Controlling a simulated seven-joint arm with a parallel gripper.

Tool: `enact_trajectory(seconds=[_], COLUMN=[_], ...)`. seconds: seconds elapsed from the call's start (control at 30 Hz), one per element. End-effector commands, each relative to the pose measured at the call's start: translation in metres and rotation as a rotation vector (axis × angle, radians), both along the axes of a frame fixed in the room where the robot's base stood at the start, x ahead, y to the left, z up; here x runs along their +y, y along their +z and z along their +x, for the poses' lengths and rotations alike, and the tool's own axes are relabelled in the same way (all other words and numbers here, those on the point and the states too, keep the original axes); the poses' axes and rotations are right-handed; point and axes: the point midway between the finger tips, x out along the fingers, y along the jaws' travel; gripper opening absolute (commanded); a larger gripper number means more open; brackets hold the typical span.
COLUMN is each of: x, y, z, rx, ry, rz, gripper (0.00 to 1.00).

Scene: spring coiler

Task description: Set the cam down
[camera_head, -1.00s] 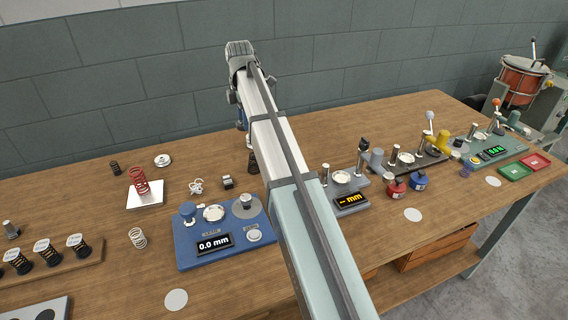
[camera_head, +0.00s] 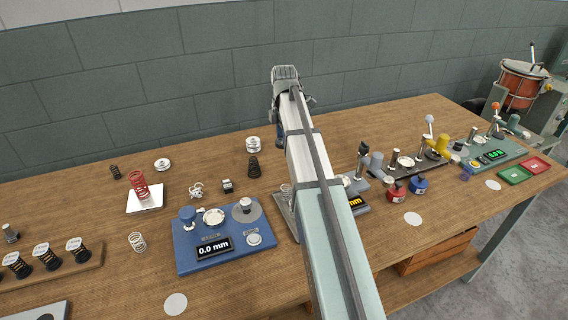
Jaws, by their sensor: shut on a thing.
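My arm reaches over the middle of the bench, and its far end bends down at the back. My gripper is hidden behind the arm, so neither its jaws nor anything in them shows. I cannot make out for sure which thing is the cam. Two small silver round pieces stand at the back: one silver disc (camera_head: 162,164) at the left and one stacked silver piece (camera_head: 253,145) just left of my arm.
A blue gauge (camera_head: 224,236) reading 0.0 mm lies left of my arm. A red spring (camera_head: 139,185) stands on a white plate. A dark spring (camera_head: 254,167) stands near the arm. Several testers, red and green trays (camera_head: 514,175) fill the right. The front left-centre wood is mostly clear.

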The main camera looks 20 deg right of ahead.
Motion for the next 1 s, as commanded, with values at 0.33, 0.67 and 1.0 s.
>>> enact_trajectory(seconds=[0.33,0.67,1.0], x=[0.000,0.000,0.000], y=[-0.050,-0.078,-0.092], z=[-0.001,-0.001,0.000], rx=[0.001,0.001,-0.001], ry=[0.000,0.000,0.000], rz=[0.000,0.000,0.000], gripper=[0.09,0.09,0.09])
